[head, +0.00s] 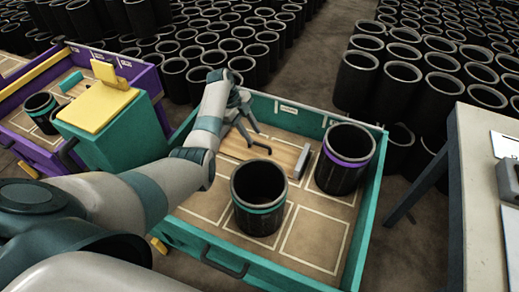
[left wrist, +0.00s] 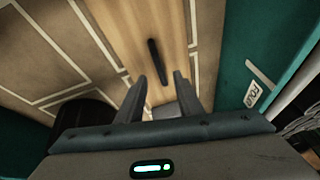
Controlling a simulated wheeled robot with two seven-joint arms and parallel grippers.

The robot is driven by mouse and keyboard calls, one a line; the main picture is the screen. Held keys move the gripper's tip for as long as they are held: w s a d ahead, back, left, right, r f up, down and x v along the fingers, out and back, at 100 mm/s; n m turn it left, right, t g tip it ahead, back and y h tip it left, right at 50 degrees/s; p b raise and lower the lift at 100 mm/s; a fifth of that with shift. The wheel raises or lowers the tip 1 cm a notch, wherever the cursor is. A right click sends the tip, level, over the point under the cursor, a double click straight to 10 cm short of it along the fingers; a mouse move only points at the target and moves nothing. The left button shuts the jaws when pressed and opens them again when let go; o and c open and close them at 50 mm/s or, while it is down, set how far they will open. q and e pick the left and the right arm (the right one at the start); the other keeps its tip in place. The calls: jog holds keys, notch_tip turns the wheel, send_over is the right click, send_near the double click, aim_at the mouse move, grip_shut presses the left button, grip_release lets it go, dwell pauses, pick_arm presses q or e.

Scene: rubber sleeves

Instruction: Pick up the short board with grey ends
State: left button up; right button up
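The short board (head: 285,152) is light wood with a grey end (head: 302,162) at its right; its left end is hidden behind my left arm. It lies inside the teal crate (head: 352,262). In the left wrist view the board (left wrist: 135,30) runs up the picture, with a dark bar-shaped handle (left wrist: 156,60) along its middle. My left gripper (head: 259,143) is over the board, and its two fingers (left wrist: 159,77) are apart with the handle's lower end between them in the picture. Whether they touch it cannot be told. My right gripper is not in view.
A black sleeve with a teal band (head: 259,210) and one with a purple band (head: 345,160) stand in the crate near the board. A purple crate (head: 150,80) and teal box with yellow lid (head: 97,105) are left. A table (head: 480,190) stands right.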

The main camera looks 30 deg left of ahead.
aim_at(257, 143)
pick_arm(q)
jog(key=shift+x, duration=2.55)
jog(key=shift+d, duration=0.1)
grip_shut()
jog(key=shift+r, duration=0.1)
